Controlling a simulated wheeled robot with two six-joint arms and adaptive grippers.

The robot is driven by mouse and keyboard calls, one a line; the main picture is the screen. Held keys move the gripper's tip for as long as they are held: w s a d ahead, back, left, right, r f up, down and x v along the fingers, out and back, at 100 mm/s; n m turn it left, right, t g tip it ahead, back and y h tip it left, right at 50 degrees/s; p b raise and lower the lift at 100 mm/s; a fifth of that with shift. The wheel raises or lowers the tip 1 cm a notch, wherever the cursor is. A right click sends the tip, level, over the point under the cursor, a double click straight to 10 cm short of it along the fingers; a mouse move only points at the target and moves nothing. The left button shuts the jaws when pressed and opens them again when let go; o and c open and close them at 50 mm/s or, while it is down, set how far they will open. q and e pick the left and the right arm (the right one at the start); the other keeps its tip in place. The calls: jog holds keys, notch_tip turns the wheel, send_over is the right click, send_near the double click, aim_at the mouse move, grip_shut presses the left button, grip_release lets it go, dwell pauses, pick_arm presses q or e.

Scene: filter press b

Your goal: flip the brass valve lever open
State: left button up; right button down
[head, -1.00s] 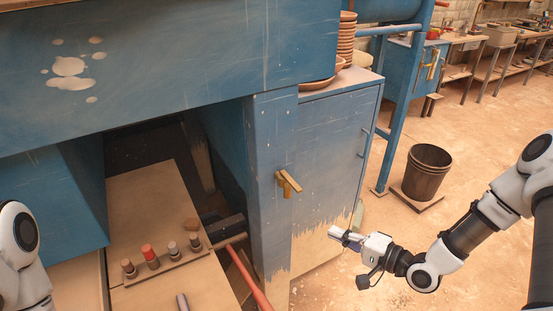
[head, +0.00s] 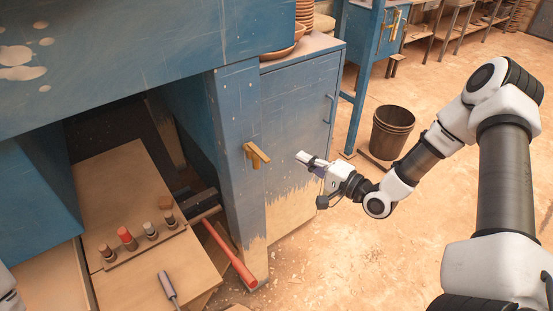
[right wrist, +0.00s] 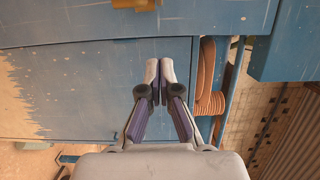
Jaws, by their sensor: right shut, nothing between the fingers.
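The brass valve lever (head: 256,154) is on the blue post at the front left edge of the cabinet, with its handle slanting down to the right. Part of the brass shows at the top edge of the right wrist view (right wrist: 135,4). My right gripper (head: 302,157) is shut and empty, to the right of the lever at about its height in the head view, and apart from it. In the right wrist view its fingertips (right wrist: 160,70) are together in front of the blue cabinet face. My left gripper is out of view.
The blue cabinet (head: 295,110) stands beside the post, with stacked brown plates (head: 283,40) above. A red-handled hammer (head: 232,255) leans below left, near a board with several pegs (head: 145,245). A dark bucket (head: 391,132) stands on the floor behind. The floor at right is open.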

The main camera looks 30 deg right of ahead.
aim_at(258, 152)
jog(key=w+a+p, duration=0.1)
jog(key=w+a, duration=0.3)
jog(key=a, duration=0.2)
jog(key=shift+w+p, duration=0.25)
jog(key=shift+p, duration=0.1)
jog(key=shift+d, duration=0.1)
